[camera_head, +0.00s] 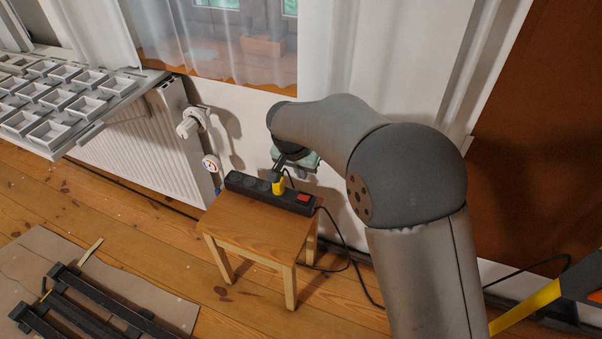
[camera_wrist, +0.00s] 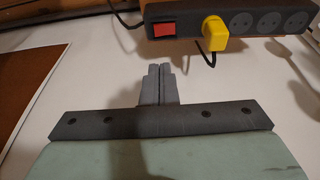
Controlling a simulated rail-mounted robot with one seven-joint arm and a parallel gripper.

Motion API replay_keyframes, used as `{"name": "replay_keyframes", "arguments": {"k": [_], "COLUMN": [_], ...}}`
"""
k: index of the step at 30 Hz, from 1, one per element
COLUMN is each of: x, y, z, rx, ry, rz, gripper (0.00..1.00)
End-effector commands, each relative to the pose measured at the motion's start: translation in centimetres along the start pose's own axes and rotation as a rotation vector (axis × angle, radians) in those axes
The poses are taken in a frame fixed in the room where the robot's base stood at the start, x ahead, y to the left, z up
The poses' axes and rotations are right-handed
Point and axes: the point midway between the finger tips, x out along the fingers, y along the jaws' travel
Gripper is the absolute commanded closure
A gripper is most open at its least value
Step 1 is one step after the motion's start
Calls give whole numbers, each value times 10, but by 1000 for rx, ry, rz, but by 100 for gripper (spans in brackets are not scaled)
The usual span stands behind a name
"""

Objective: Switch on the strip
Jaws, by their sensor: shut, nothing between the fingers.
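The black power strip (camera_head: 243,183) lies on a small wooden stool (camera_head: 262,226). Its red switch (camera_head: 304,198) is at the right end, and a yellow plug (camera_head: 279,187) sits in the socket closest to it. In the wrist view the strip (camera_wrist: 226,20) runs along the top, with the red switch (camera_wrist: 176,30) left of the yellow plug (camera_wrist: 215,34). My gripper (camera_wrist: 161,68) is shut and empty, its fingertips apart from the switch and pointing towards it in the picture. I cannot tell the switch's position.
A black cable (camera_head: 347,247) runs from the strip to the floor. A white radiator (camera_head: 143,146) with a valve (camera_head: 190,123) stands left of the stool. Cardboard (camera_head: 33,253) and black racks (camera_head: 85,302) lie on the floor at front left. A wall is close behind the stool.

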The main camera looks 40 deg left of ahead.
Motion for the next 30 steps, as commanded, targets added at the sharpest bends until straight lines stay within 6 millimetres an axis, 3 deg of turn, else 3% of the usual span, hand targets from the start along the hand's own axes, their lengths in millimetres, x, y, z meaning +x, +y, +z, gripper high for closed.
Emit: {"name": "replay_keyframes", "arguments": {"k": [3,12,18,30], "x": [32,86,102,103], "y": [0,2,3,3], "z": [2,6,11,12], "rx": [0,0,0,-1], "ry": [-2,-1,-1,0], "rz": [2,1,1,-2], "gripper": [100,100,100,100]}}
